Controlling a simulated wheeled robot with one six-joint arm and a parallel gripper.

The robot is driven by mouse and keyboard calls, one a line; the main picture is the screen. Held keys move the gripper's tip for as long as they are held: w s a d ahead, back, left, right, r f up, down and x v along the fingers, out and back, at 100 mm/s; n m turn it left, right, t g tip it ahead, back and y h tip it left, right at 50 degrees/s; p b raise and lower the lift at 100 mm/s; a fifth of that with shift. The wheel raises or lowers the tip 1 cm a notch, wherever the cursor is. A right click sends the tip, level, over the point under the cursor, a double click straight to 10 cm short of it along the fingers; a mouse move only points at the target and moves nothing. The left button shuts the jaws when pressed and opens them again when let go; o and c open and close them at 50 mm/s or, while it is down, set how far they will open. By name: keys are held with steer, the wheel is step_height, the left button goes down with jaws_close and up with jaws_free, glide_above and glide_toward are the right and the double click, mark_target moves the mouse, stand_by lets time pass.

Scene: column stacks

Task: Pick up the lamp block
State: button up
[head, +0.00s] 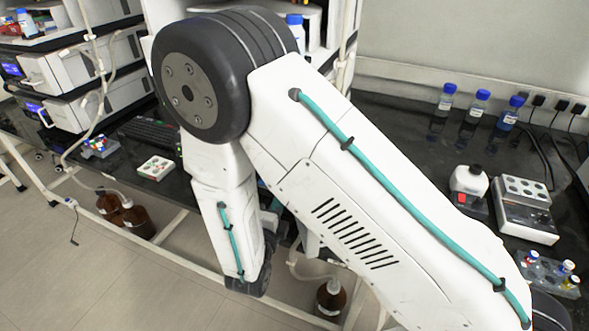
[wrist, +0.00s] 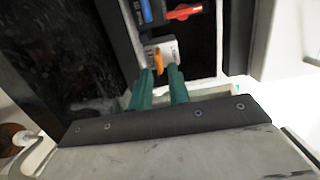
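My gripper (wrist: 161,74) shows in the wrist view as two green fingers held apart, with a dark gap between them. Just beyond the fingertips is a small white block (wrist: 169,50) with dark marks and an orange part (wrist: 158,62) at its near side. I cannot tell for sure that this is the lamp block. The fingertips look close to it, but whether they touch it is unclear. A blue piece (wrist: 146,11) and a red piece (wrist: 183,12) lie further on. In the head view my arm hides the gripper and the place it works at.
In the head view, a white tray with coloured pieces (head: 155,168) and a rack of small coloured items (head: 100,146) stand on the dark bench at left. Blue-capped bottles (head: 479,103), a white device (head: 527,211) and a vial rack (head: 548,272) stand at right.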

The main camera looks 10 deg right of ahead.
steer(key=x, duration=0.6)
steer(key=shift+f, duration=0.15)
steer(key=shift+s, duration=0.1)
jaws_close()
